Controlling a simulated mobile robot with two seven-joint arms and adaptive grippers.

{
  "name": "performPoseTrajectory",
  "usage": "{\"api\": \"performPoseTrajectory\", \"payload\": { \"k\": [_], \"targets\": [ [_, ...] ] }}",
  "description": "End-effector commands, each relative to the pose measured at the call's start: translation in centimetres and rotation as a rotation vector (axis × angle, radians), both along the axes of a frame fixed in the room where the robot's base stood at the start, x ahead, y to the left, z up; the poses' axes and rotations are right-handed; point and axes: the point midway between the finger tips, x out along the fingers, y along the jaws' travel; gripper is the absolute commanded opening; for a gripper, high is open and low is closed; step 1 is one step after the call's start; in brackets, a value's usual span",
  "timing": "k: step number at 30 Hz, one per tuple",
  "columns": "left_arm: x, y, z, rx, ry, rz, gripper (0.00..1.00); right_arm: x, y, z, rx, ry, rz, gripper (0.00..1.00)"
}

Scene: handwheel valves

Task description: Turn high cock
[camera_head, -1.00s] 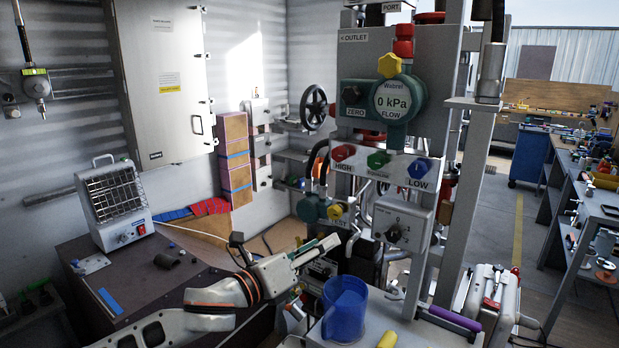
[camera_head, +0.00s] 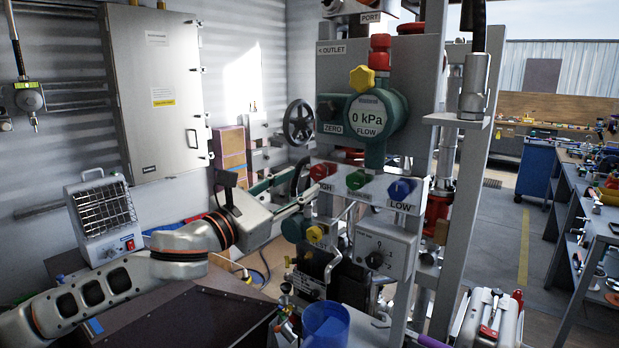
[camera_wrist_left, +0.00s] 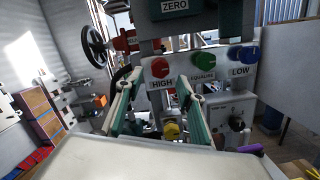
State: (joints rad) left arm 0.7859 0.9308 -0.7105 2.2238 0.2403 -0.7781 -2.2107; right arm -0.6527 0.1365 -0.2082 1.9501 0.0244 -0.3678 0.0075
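The red HIGH cock (camera_head: 321,171) is a knob on the white manifold panel. In the head view its label is partly hidden by my left gripper (camera_head: 308,180), which is just left of the knob. In the wrist view the fingers of my left gripper (camera_wrist_left: 158,78) are spread apart and empty. The red HIGH knob (camera_wrist_left: 160,67) shows between and beyond the fingertips, with the HIGH label below it. Contact with the knob cannot be told. My right gripper is not in view.
A green EQUALISE knob (camera_head: 357,180) and a blue LOW knob (camera_head: 401,189) sit right of the red one. A yellow knob (camera_head: 316,233) is below. A dark handwheel (camera_head: 299,122) and a flow gauge (camera_head: 368,116) are above. A blue cup (camera_head: 326,325) stands below.

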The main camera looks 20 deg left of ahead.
Motion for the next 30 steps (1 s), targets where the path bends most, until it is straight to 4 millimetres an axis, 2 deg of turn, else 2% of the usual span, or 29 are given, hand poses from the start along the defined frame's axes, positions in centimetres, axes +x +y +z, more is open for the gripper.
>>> {"api": "performPoseTrajectory", "payload": {
  "k": [11, 24, 30],
  "targets": [
    [3.8, -1.7, 0.5, -0.005, -0.001, -0.002, 0.38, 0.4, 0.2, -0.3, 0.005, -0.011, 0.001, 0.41],
    [4.0, -1.7, 0.7, 0.000, 0.001, 0.000, 0.38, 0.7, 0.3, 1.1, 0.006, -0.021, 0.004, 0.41],
    [4.0, -1.7, 0.6, -0.001, 0.000, 0.000, 0.38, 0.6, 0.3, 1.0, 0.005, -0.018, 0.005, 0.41]
  ]
}}
